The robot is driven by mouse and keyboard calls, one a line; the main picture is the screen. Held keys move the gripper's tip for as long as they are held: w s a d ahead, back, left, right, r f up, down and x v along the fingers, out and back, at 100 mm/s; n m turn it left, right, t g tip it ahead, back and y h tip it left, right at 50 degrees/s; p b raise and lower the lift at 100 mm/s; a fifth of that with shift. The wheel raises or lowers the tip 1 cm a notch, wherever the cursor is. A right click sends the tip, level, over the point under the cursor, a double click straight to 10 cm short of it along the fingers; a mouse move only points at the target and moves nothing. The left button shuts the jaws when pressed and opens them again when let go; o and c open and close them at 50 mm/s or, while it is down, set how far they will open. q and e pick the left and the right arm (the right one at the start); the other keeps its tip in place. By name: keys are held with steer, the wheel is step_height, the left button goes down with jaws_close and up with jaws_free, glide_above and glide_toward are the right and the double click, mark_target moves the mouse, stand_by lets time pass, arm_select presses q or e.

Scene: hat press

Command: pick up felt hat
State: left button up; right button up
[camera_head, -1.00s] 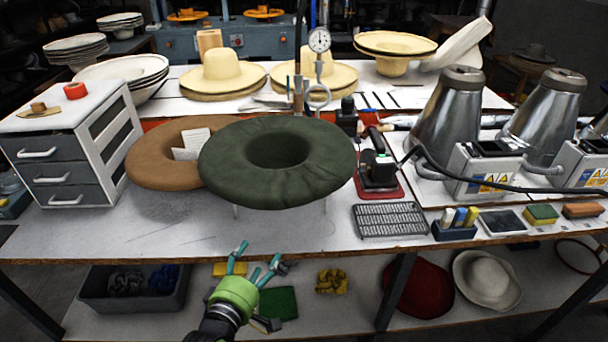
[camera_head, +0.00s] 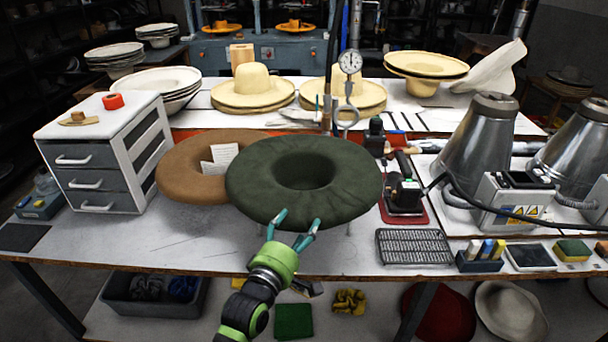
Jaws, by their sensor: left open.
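A dark green felt hat (camera_head: 345,190) with a wide round brim and a hollow in its middle sits raised on thin legs above the worktable (camera_head: 190,235). A brown felt hat (camera_head: 185,168) lies to its left, partly hidden behind the green brim, with a white paper on it. My left gripper (camera_head: 295,225) is open and empty at the near edge of the green hat, its teal fingers overlapping the brim in the picture. I cannot tell whether they touch it. My right gripper is not in view.
A white drawer unit (camera_head: 120,150) stands at the left. A hand tool on a red base (camera_head: 405,192), a wire rack (camera_head: 413,247) and steel cones (camera_head: 475,140) stand to the right. Straw hats (camera_head: 253,90) are behind.

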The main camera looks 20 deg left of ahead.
arm_select(q)
steer(key=c, duration=1.4)
steer(key=shift+r, duration=0.15)
